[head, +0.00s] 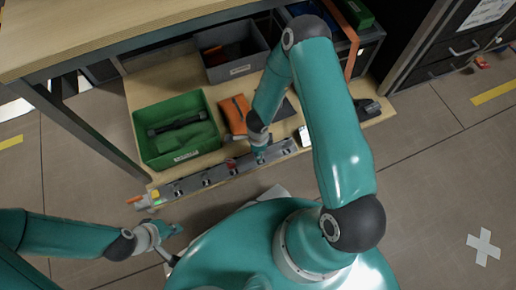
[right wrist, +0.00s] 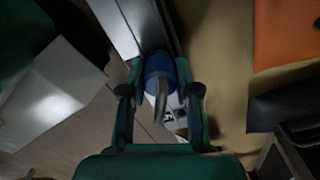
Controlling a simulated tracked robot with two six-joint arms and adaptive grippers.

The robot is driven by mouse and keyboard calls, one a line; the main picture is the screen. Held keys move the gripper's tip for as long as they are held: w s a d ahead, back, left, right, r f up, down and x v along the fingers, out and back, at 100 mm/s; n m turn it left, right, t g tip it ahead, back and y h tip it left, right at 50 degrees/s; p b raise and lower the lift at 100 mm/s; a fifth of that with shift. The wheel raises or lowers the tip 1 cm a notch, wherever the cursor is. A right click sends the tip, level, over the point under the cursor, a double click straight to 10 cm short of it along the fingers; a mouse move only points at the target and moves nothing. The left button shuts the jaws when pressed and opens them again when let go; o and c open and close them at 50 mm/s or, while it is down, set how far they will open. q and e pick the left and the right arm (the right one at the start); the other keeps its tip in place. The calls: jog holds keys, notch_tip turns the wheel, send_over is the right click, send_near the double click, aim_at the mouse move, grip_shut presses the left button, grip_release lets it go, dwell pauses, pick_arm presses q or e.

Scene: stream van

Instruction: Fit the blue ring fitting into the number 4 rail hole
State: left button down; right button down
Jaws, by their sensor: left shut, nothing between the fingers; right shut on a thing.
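The grey rail (head: 190,187) with several dark holes lies along the front edge of the low wooden shelf; I cannot read its hole numbers. My right gripper (head: 260,153) is over the right part of the rail, largely covered by its own arm. In the right wrist view the right gripper (right wrist: 160,92) is shut on the blue ring fitting (right wrist: 157,67), with a grey loop on it. The fitting is beside or over the rail's end; I cannot tell whether it sits in a hole. My left gripper (head: 172,232) is shut and empty, low at left, apart from the rail.
A green bin (head: 150,124) with a dark item inside stands behind the rail. A grey bin (head: 262,68) and an orange pouch (head: 234,113) are on the shelf. The table top (head: 100,35) overhangs at upper left.

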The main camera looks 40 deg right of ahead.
jog(key=shift+f+b, duration=0.35)
jog(key=shift+f, duration=0.15)
jog(key=c, duration=0.7)
grip_release()
jog(key=shift+c, duration=0.2)
jog(key=shift+r, duration=0.1)
notch_tip(320, 180, up, 12)
jog(key=shift+f, duration=0.15)
jog(key=shift+s, duration=0.1)
